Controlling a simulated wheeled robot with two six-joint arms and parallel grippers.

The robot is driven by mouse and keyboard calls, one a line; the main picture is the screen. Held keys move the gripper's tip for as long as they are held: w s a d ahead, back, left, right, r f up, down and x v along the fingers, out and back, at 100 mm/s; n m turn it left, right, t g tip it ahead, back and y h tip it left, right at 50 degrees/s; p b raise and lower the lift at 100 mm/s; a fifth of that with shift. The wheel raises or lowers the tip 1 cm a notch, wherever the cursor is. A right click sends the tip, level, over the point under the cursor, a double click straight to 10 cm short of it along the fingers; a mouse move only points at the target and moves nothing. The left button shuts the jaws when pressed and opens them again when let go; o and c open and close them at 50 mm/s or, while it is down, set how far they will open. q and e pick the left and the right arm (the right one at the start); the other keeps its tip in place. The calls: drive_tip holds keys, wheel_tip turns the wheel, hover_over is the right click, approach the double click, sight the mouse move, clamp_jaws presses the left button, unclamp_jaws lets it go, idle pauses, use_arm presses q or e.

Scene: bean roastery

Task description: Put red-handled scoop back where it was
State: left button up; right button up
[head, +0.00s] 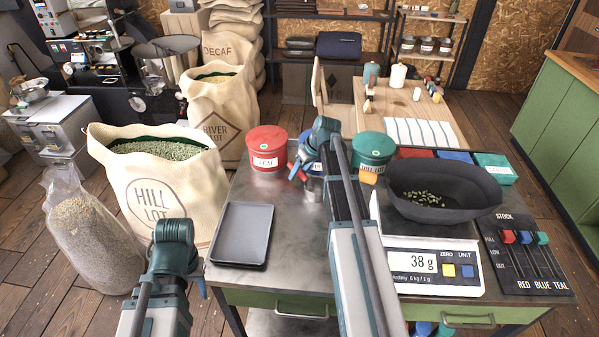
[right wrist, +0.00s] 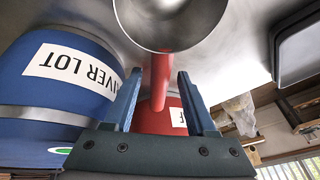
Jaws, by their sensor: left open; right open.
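The red-handled scoop is by the tins on the steel table; in the right wrist view its metal bowl (right wrist: 172,22) is at the top and its red handle (right wrist: 160,82) points down between my fingers. In the head view its bowl (head: 313,189) is partly hidden by my right arm. My right gripper (right wrist: 160,88) is open, with a finger on each side of the handle and gaps visible. In the head view my right gripper (head: 299,171) is beside the blue tin (head: 307,163). My left gripper (head: 202,284) is low by the table's left edge, mostly hidden behind its wrist.
A red tin (head: 266,148) and a teal tin (head: 373,151) flank the blue one, labelled RIVER LOT. A scale (head: 433,270) reads 38 g under a dark bowl (head: 440,201) with green beans. A grey tray (head: 243,234) lies at left, a stock panel (head: 532,262) at right.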

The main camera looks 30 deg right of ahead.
drive_tip(key=p+v, duration=1)
drive_tip(key=v, duration=0.2)
drive_tip(key=shift+p, duration=0.3)
drive_tip(key=s+a+f+n+g+h, duration=0.1)
drive_tip(key=s+a, duration=0.3)
drive_tip(key=a, duration=0.6)
drive_tip(key=s+a+f+g, duration=0.15)
drive_tip(key=s+a, duration=0.25)
drive_tip(key=a, duration=0.6)
drive_tip(key=s+a+g+h, duration=0.1)
drive_tip(key=s+a+h, duration=0.1)
drive_tip(key=s+a, duration=1)
drive_tip(key=shift+s+r+h, duration=0.4)
drive_tip(key=shift+s, duration=0.6)
drive_tip(key=shift+a+g, duration=0.15)
drive_tip(key=shift+g, duration=0.1)
drive_tip(key=shift+f, duration=0.2)
